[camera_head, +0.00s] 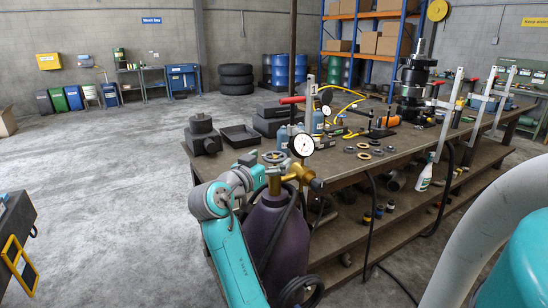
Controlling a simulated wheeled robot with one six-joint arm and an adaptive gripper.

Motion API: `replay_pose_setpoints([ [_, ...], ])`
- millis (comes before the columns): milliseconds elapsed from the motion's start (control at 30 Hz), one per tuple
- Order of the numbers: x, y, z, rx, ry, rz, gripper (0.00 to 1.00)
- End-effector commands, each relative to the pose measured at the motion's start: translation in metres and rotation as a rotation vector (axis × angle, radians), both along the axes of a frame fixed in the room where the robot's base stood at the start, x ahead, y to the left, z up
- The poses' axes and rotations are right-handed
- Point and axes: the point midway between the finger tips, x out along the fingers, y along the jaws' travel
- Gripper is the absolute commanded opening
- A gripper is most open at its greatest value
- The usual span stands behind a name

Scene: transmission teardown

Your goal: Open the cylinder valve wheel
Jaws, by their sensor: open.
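The dark purple gas cylinder (283,240) stands upright in front of the workbench, partly hidden by my arm. A brass valve and regulator (297,177) sit on its top, with a round white-faced gauge (303,145). The small valve wheel (273,157) shows as a dark round top above the brass stem. My gripper (252,160) is open, small and dark, just left of the wheel. I cannot tell whether its fingers touch the wheel or stand apart from it. The fingertips are partly hidden and too small to make out.
The workbench (345,170) behind the cylinder carries loose rings, bottles, dark trays and a tall gear assembly (413,85). A black hose hangs beside the cylinder. A dark cart with a yellow frame (20,265) stands at far left. The floor (110,190) between is clear.

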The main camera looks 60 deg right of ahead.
Motion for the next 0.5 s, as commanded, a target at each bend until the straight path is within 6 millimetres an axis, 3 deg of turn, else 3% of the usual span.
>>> replay_pose_setpoints([
  [200, -0.001, -0.018, 0.0, 0.0, 0.0, 0.0, 0.97],
  [500, -0.001, -0.021, 0.0, 0.0, 0.0, 0.002, 0.97],
])
